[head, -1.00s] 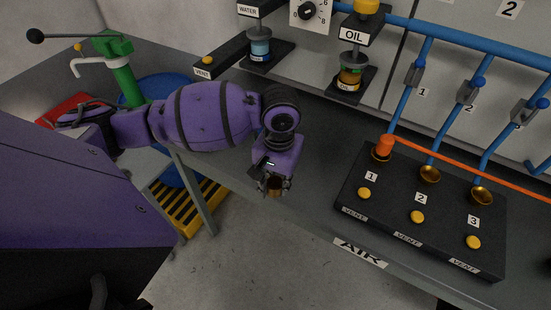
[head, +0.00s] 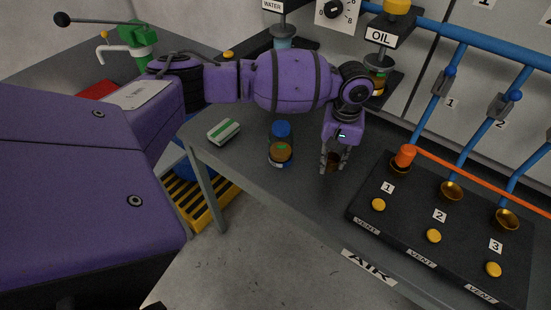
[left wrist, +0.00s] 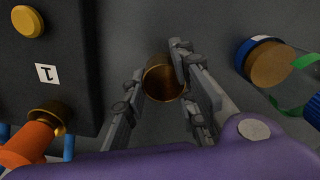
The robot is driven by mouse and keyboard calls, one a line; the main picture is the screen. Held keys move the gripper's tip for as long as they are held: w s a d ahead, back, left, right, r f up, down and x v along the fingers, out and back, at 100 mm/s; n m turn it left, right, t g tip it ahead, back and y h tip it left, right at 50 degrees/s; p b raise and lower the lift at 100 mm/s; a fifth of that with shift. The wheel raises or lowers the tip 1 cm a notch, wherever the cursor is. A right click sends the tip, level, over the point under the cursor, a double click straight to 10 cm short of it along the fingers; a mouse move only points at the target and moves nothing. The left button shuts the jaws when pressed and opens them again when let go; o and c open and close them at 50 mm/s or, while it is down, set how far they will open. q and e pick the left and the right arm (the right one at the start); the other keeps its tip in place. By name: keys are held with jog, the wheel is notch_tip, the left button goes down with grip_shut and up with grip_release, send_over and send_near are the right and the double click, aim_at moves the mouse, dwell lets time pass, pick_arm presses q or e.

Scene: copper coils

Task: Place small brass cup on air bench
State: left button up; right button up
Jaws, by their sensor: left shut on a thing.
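The small brass cup (head: 333,161) is held between the fingers of my left gripper (head: 335,165), which is shut on it. In the left wrist view the cup (left wrist: 163,82) shows its round open mouth between the left gripper's fingers (left wrist: 160,95). The air bench (head: 315,209) is the dark grey table with the AIR label on its front edge. The cup is over the bench top, left of the black vent panel. I cannot tell whether its base touches the bench. My right gripper is not in view.
The black vent panel (head: 405,221) has yellow buttons, brass cups and an orange plug (head: 403,156). A blue-and-amber jar (head: 280,153) and a green-and-white block (head: 224,131) are on the bench to the left. Bare bench lies in front of the gripper.

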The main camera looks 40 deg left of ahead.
aim_at(337, 167)
pick_arm(q)
jog(key=shift+w+d+f, duration=0.35)
jog(key=shift+w, duration=0.05)
jog(key=f, duration=0.3)
jog(key=shift+w+d+f, duration=0.1)
jog(key=shift+w+d, duration=0.05)
jog(key=shift+d, duration=0.1)
jog(key=shift+f, duration=0.3)
jog(key=shift+f, duration=0.15)
jog(key=o, duration=1.1)
notch_tip(337, 167, up, 12)
jog(key=shift+r+p, duration=0.2)
jog(key=shift+p, duration=0.1)
